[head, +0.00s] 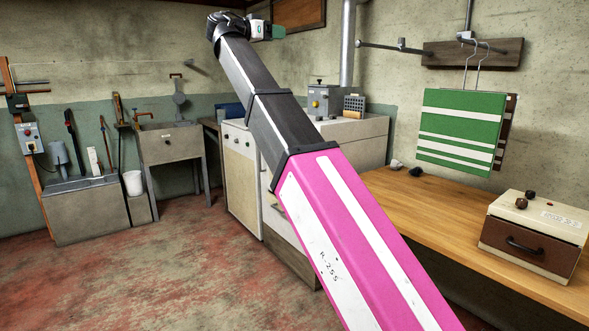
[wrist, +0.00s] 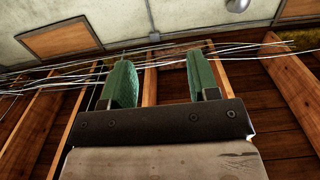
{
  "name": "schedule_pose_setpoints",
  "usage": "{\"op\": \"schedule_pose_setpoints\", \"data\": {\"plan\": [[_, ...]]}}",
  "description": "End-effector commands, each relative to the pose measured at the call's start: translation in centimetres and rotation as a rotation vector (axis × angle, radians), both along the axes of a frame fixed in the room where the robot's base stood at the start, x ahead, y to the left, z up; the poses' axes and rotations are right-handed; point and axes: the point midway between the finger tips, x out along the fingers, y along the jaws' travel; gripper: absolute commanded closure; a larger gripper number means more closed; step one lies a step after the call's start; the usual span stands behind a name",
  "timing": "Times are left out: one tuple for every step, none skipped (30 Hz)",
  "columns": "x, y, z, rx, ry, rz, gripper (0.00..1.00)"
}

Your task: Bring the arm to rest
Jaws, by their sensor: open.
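My arm (head: 340,230), with a pink and white lower link and dark upper links, rises diagonally from the bottom right to the top left in the head view. My gripper (head: 268,32) is at its upper end, high above the counter and close to the picture's top edge. In the wrist view my gripper (wrist: 162,80) has two green fingers standing well apart, with nothing between them. It faces up toward the joist ceiling (wrist: 285,140) and loose pale wires. Whether it touches the wires cannot be told.
A wooden worktop (head: 435,215) at the right holds a box (head: 535,235). A green striped cloth (head: 460,130) hangs above it from a wall rail. The floor (head: 140,275) is clear.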

Motion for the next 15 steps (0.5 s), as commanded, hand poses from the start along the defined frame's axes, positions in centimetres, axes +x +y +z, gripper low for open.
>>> {"op": "schedule_pose_setpoints", "data": {"plan": [[0.3, -0.2, -0.8, -0.001, 0.014, 0.002, 0.45], [0.4, -0.3, -1.2, -0.001, 0.022, 0.004, 0.45], [0.6, -0.4, -1.7, -0.002, 0.032, 0.006, 0.45], [0.8, -0.4, -2.1, -0.002, 0.039, 0.008, 0.45], [0.9, -0.5, -2.4, -0.003, 0.046, 0.01, 0.45], [1.1, -0.6, -3.1, -0.003, 0.058, 0.014, 0.45], [1.3, -0.7, -3.5, -0.003, 0.067, 0.016, 0.45], [1.4, -0.8, -3.9, -0.003, 0.076, 0.018, 0.45], [1.7, -1.0, -4.5, -0.004, 0.089, 0.021, 0.45], [1.9, -1.1, -5.2, -0.004, 0.101, 0.024, 0.45], [2.1, -1.3, -5.8, -0.004, 0.113, 0.027, 0.45], [2.4, -1.5, -6.6, -0.005, 0.127, 0.03, 0.45], [2.7, -1.7, -7.4, -0.005, 0.142, 0.034, 0.45], [2.9, -1.8, -8.1, -0.004, 0.157, 0.038, 0.45], [3.2, -2.1, -9.1, -0.006, 0.178, 0.042, 0.45]]}}
